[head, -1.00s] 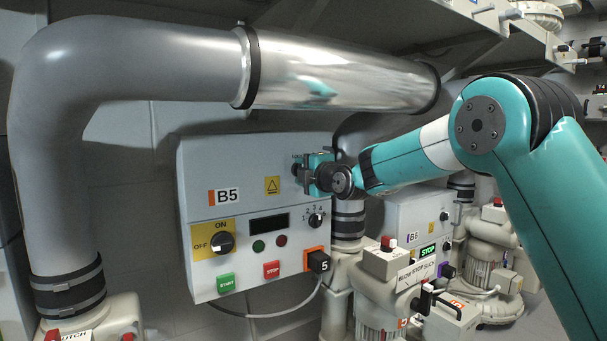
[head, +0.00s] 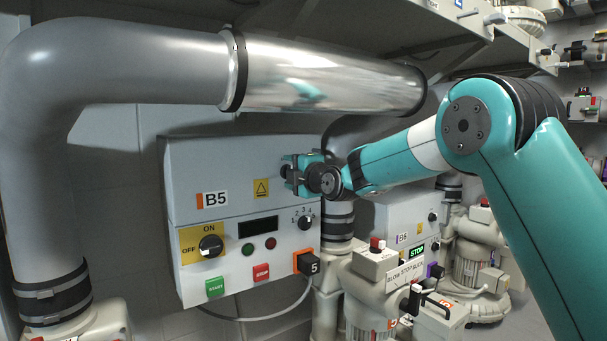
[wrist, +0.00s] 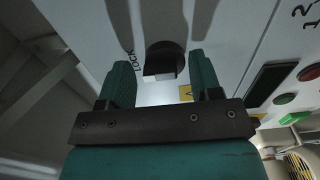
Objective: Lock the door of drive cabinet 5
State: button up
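My gripper (head: 290,173) is at the upper right of the cabinet front. In the wrist view its two teal fingers (wrist: 163,78) are apart. The black lock knob (wrist: 166,58) shows just beyond and between the fingertips, with the word LOCK (wrist: 128,60) to its left. I cannot tell whether the fingers touch it. In the head view the gripper mostly hides the knob.
An ON/OFF switch (head: 210,246), green START button (head: 215,287) and red STOP button (head: 261,272) sit lower on the front. A large pipe (head: 320,76) runs above the cabinet. Cabinet B6 (head: 398,215) and a blower (head: 375,290) stand to the right.

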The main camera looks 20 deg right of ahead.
jog(key=p+v, duration=0.1)
jog(key=v, duration=1.6)
jog(key=shift+p, duration=0.35)
jog(key=shift+s+r, duration=0.1)
jog(key=s+a+f+m+g+y+p, duration=0.1)
jog(key=s+a+m+g+p, duration=0.2)
jog(key=s+a+g, duration=0.35)
jog(key=s+a+f+m+g+y+p, duration=0.1)
jog(key=s+a+f+m+g+p, duration=0.2)
jog(key=s, duration=0.6)
jog(key=s+m+g+h+p, duration=0.25)
jog(key=s+m+g, duration=0.5)
jog(key=s, duration=0.95)
notch_tip(320, 180, up, 37)
jog(key=m+p, duration=0.1)
jog(key=p, duration=3.6)
jog(key=shift+s+h, duration=0.3)
jog(key=shift+h, duration=0.15)
